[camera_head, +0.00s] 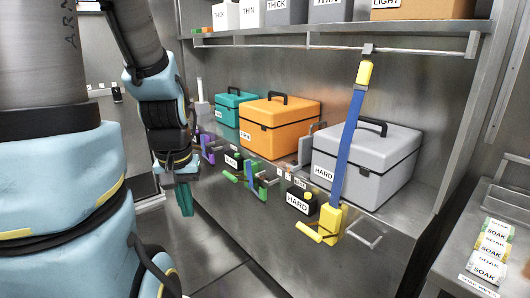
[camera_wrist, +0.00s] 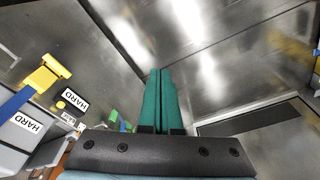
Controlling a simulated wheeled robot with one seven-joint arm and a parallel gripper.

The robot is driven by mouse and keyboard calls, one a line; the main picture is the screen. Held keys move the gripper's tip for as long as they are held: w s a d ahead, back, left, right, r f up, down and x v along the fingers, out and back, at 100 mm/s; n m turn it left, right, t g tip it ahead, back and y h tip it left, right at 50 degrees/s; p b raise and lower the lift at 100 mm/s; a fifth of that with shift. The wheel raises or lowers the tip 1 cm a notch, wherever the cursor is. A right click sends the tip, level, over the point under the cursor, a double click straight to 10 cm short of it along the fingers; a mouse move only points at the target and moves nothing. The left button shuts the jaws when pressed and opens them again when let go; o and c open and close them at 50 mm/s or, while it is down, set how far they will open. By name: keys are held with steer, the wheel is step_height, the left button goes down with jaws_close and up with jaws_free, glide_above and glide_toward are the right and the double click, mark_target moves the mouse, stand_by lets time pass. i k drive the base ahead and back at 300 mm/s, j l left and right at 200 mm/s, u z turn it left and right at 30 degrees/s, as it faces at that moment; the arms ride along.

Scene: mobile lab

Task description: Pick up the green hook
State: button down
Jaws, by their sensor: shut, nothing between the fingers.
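The green hook (camera_head: 250,178) sits at the front edge of the shelf, in front of the orange case, in the head view. In the wrist view a small green piece (camera_wrist: 114,117), likely the same hook, shows left of my fingers and is partly hidden by the gripper body. My gripper (camera_head: 184,200) has teal fingers that point down, left of the green hook and apart from it. In the wrist view the fingers (camera_wrist: 160,98) are closed together with nothing between them.
A yellow hook (camera_head: 328,222) on a blue strap (camera_head: 350,130) stands to the right. A purple hook (camera_head: 207,150) is to the left. Behind are an orange case (camera_head: 280,125), a grey case (camera_head: 365,165) and a teal case (camera_head: 228,107). A black HARD box (camera_head: 300,200) sits between green and yellow hooks.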

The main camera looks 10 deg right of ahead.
mark_target(263, 190)
steer(key=i+l+u, duration=0.15)
steer(key=u, duration=0.2)
steer(key=i+l+u, duration=0.2)
steer(key=u, duration=0.15)
steer(key=i+l+u, duration=0.2)
steer(key=u, duration=0.15)
